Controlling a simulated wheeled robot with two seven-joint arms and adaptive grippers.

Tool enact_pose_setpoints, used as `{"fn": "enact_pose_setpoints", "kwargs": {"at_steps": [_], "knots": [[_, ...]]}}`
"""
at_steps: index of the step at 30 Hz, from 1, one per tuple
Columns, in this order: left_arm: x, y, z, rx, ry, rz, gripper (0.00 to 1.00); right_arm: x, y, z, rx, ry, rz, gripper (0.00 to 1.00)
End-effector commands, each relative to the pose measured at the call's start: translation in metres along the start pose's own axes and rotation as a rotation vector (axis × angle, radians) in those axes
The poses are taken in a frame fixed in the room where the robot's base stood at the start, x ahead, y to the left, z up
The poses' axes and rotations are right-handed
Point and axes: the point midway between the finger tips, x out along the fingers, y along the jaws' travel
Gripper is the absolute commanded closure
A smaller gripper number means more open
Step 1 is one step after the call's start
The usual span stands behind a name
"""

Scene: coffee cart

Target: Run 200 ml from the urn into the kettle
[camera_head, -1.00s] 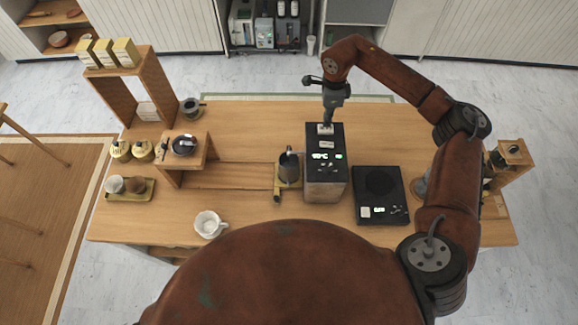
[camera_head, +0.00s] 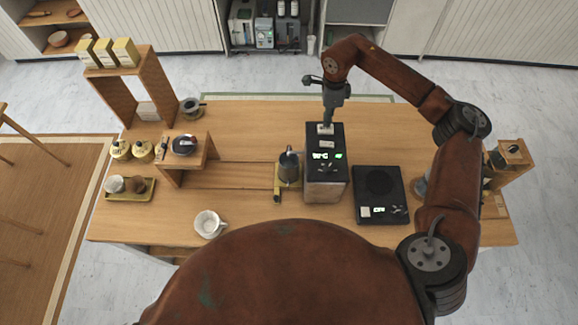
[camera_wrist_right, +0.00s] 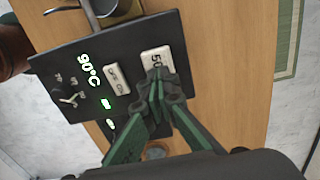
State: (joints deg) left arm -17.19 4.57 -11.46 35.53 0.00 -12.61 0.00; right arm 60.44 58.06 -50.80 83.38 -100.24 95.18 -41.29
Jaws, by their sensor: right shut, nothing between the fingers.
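The urn (camera_head: 325,183) is a box with a black top on the table, with a lit green display. In the right wrist view its top (camera_wrist_right: 95,65) shows "90°C", a dial, an ON/OFF switch (camera_wrist_right: 117,79) and a white button (camera_wrist_right: 155,58) whose label is partly hidden. The grey kettle (camera_head: 290,168) stands upright just left of the urn, on a yellow-edged stand. My right gripper (camera_head: 328,121) is shut and empty, pointing down at the white button; its fingertips (camera_wrist_right: 161,78) overlap the button's edge. I cannot tell whether they touch. My left gripper is not in view.
A black hob-like plate (camera_head: 381,190) lies right of the urn. A white cup (camera_head: 208,223) stands at the front edge. A wooden shelf (camera_head: 160,88) and a small tray (camera_head: 131,195) are at the left. The table behind the kettle is clear.

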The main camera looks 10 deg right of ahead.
Motion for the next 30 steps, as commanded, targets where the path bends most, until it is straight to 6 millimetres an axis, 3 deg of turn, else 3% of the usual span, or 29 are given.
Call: {"fn": "enact_pose_setpoints", "kwargs": {"at_steps": [30], "knots": [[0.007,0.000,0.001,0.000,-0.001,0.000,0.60,0.011,0.000,0.000,0.000,0.000,0.000,1.00]]}}
